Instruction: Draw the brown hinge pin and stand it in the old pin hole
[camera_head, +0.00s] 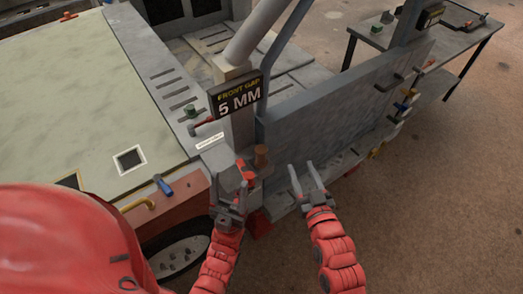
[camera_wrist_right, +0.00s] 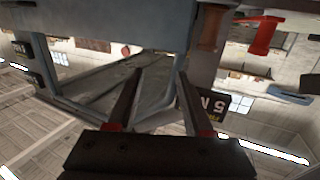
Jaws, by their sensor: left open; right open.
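A brown pin (camera_head: 261,155) stands upright at the foot of the grey post, below the front gap sign, in the head view. A red part (camera_head: 249,178) sits just in front of it, close to my left gripper. My left gripper (camera_head: 231,182) is open, just left of and nearer than the brown pin, with nothing seen held. My right gripper (camera_head: 303,170) is open and empty, right of the pin and apart from it. Its two fingers (camera_wrist_right: 157,85) show spread in the right wrist view. I cannot make out the old pin hole.
The front gap sign (camera_head: 238,96) hangs on the post. A grey panel (camera_head: 345,85) stands behind my right gripper. A red-handled tool (camera_head: 205,122) lies on the ledge left of the post. A side table (camera_head: 455,45) stands at the back right. Open floor lies at right.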

